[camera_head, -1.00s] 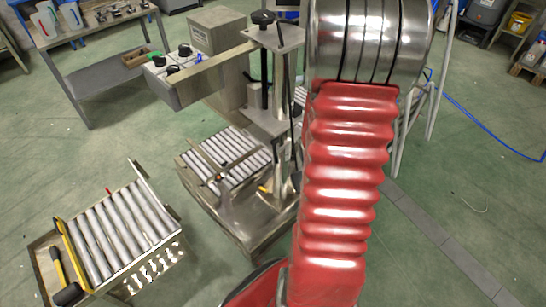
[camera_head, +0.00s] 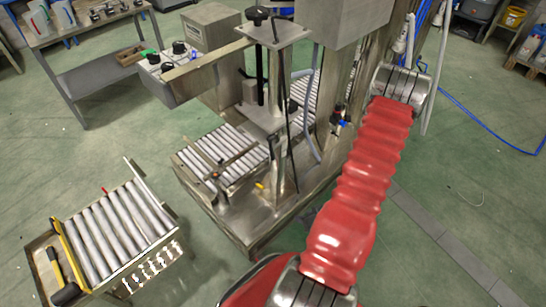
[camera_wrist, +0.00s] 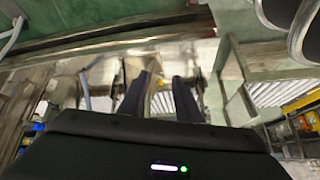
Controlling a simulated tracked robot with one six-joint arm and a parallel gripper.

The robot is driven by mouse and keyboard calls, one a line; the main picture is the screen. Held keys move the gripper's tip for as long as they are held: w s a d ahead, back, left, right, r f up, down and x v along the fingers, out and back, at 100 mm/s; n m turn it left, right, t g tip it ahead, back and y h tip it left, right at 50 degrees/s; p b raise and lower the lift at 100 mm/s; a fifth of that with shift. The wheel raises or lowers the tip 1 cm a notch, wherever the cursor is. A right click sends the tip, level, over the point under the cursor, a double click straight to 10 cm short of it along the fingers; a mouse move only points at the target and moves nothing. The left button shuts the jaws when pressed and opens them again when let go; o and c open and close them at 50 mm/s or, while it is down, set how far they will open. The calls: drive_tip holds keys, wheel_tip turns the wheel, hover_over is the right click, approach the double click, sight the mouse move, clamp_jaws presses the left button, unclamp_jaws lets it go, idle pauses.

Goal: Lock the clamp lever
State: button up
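My gripper (camera_wrist: 160,92) shows in the wrist view. Its two dark fingers are spread apart with nothing seen between them. The head view does not show the gripper, only my red arm. In the head view a clamp-like metal piece with a dark knob (camera_head: 215,177) stands at the front of the machine's roller bed (camera_head: 226,147). A bar runs from it across the rollers. I cannot tell for sure whether this is the clamp lever, or whether it is locked. The wrist view is blurred and tilted, and I cannot make out the lever there.
The machine has a steel column (camera_head: 278,110) and a control box (camera_head: 178,78). A workbench (camera_head: 90,45) is at upper left. Green floor is open between them. A blue hose (camera_head: 490,127) lies at right.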

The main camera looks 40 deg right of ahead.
drive_tip(key=w+a+r+t, duration=0.2)
drive_tip(key=w+t, duration=0.1)
drive_tip(key=t+h, duration=0.2)
drive_tip(key=t, duration=0.6)
approach(274, 158)
drive_tip(key=s, duration=0.3)
drive_tip(key=shift+a+r+n, duration=0.1)
drive_tip(key=shift+a+n, duration=0.3)
drive_tip(key=shift+a, duration=0.05)
drive_tip(key=shift+w, duration=0.2)
drive_tip(key=shift+w+d, duration=0.45)
drive_tip(key=shift+w, duration=1.8)
drive_tip(key=shift+w+d, duration=0.45)
drive_tip(key=shift+w, duration=1.75)
drive_tip(key=shift+w+d, duration=0.4)
drive_tip(key=shift+w, duration=1.85)
drive_tip(key=shift+c, duration=0.3)
clamp_jaws()
